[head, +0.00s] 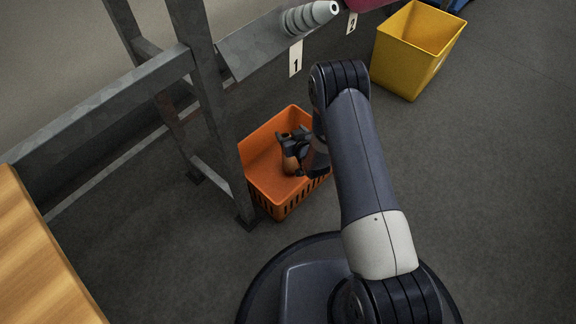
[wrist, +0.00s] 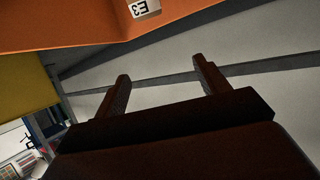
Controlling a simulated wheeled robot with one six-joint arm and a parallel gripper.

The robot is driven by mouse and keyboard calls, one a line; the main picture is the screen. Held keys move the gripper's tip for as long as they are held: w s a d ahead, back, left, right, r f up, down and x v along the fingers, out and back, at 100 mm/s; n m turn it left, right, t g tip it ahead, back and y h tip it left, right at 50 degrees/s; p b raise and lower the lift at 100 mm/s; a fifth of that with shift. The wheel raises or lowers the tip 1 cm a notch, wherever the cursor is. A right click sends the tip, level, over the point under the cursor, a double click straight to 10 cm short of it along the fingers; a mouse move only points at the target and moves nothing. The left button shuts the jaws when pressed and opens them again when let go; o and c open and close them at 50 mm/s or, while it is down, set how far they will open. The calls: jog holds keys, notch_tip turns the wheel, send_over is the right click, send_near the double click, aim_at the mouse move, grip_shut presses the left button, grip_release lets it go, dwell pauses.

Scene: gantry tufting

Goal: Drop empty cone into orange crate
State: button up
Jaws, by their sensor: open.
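The orange crate (head: 262,172) stands on the floor left of my arm in the head view. My gripper (head: 288,140) is over the crate, open. An orange wall (wrist: 60,25), apparently the crate's, crosses the top, with a white label reading E3.
A grey metal frame (head: 212,125) stands close to the crate's left side. Grey stacked cones (head: 310,17) lie on a sloped holder above tag 1 (head: 296,58). A yellow bin (head: 405,62) stands at the back right. A wooden top (head: 40,265) is at lower left. Floor on the right is clear.

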jog(key=p+v, duration=0.4)
jog(key=v, duration=0.6)
jog(key=shift+s+d, duration=0.2)
jog(key=shift+s, duration=0.15)
jog(key=b+x, duration=0.4)
jog(key=x, duration=0.6)
jog(key=shift+w+a+r+p, duration=0.1)
jog(key=shift+w+r+p, duration=0.1)
jog(key=shift+r+p, duration=0.75)
jog(key=shift+w+a+r+p, duration=0.15)
jog(key=shift+r+p, duration=0.2)
jog(key=shift+r, duration=1.05)
